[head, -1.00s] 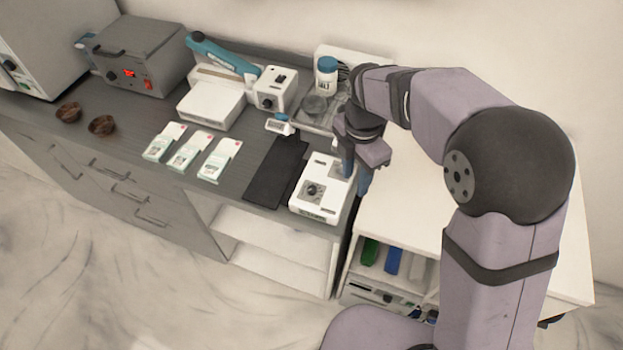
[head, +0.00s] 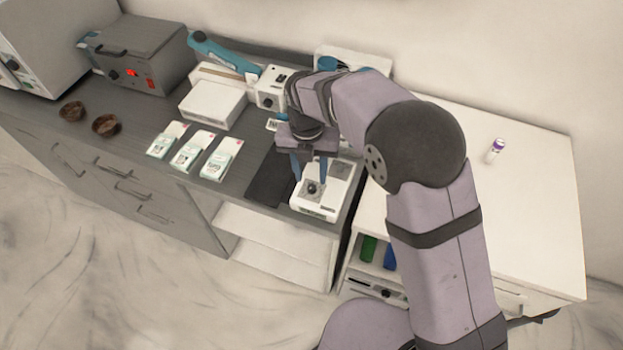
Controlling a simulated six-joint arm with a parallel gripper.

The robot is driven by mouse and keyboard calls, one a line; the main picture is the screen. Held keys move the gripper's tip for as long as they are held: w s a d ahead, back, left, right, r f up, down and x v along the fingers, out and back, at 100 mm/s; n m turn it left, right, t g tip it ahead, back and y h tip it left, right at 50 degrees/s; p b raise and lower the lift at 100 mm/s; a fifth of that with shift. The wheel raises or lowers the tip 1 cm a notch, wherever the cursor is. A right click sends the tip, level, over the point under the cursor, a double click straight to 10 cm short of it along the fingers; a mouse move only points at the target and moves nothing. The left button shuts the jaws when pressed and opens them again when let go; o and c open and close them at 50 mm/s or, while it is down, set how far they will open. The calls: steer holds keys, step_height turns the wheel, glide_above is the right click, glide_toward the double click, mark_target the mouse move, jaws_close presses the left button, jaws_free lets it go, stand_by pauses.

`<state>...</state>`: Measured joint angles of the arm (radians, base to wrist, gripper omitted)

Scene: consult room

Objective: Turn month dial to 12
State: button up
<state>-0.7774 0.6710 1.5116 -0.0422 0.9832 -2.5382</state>
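A white box-shaped device (head: 330,207) stands at the front right end of the grey counter. It carries a dark round dial (head: 312,188) on a grey plate; its markings are too small to read, so I cannot tell the month setting. My gripper (head: 309,179) points down over this device, its two blue fingers apart, one on each side of the dial in the picture. Nothing shows between the fingers. I cannot tell whether they touch the dial. My wrist hides part of the counter behind the device.
A dark mat (head: 268,180) lies left of the device, with several small white-green packs (head: 220,158) beyond it. A white box with a knob (head: 268,101) stands behind. A white cabinet (head: 535,215) on the right holds a small purple-capped vial (head: 495,150).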

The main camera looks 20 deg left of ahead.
mark_target(312, 187)
steer(key=shift+d+f+p, duration=0.1)
steer(key=shift+f+p, duration=0.6)
steer(key=shift+f, duration=1.5)
jaws_close()
